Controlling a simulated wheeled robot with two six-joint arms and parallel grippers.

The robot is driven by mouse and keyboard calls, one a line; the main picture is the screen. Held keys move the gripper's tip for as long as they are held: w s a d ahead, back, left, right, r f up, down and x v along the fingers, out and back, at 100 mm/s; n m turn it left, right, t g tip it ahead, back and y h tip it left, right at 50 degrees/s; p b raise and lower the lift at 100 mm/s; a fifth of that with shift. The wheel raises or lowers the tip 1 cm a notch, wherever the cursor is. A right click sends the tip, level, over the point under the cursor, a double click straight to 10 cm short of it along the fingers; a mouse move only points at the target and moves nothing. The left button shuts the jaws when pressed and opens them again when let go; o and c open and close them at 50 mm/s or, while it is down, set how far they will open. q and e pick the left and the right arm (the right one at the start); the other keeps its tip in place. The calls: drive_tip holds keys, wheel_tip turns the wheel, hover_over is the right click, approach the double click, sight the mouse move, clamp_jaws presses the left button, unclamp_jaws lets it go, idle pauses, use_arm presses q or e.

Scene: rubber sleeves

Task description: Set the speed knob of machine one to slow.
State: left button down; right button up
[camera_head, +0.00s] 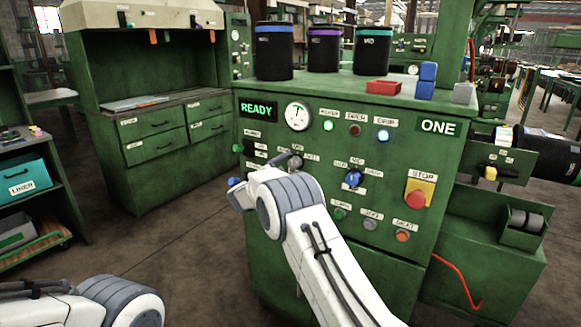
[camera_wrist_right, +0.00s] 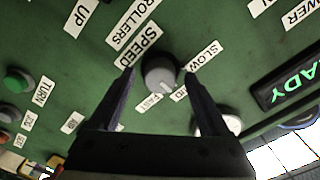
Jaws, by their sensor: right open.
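Machine one (camera_head: 350,120) is the green cabinet with a READY display and a ONE plate. In the right wrist view its speed knob (camera_wrist_right: 159,72) is round and dark grey with a white mark. The mark points towards the FAST and MID labels, away from SLOW; I cannot tell which of the two it meets. My right gripper (camera_wrist_right: 160,76) is open, with one finger on each side of the knob in that view. Contact cannot be told. In the head view my wrist hides most of this gripper. Only part of my left arm shows at lower left, without its gripper.
The panel also carries a blue knob (camera_head: 352,178), lit buttons, a gauge (camera_head: 298,115) and a red stop button (camera_head: 415,198) on yellow. Open floor lies to the left.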

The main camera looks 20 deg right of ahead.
clamp_jaws()
drive_tip(key=shift+r+n+p, duration=0.15)
drive_tip(key=shift+n+p, duration=0.45)
drive_tip(key=shift+p, duration=0.35)
drive_tip(key=n+p, duration=0.6)
drive_tip(key=n, duration=0.1)
drive_tip(key=shift+f+n+p, duration=0.2)
drive_tip(key=shift+n+p, duration=0.45)
drive_tip(key=shift+n, duration=0.15)
unclamp_jaws()
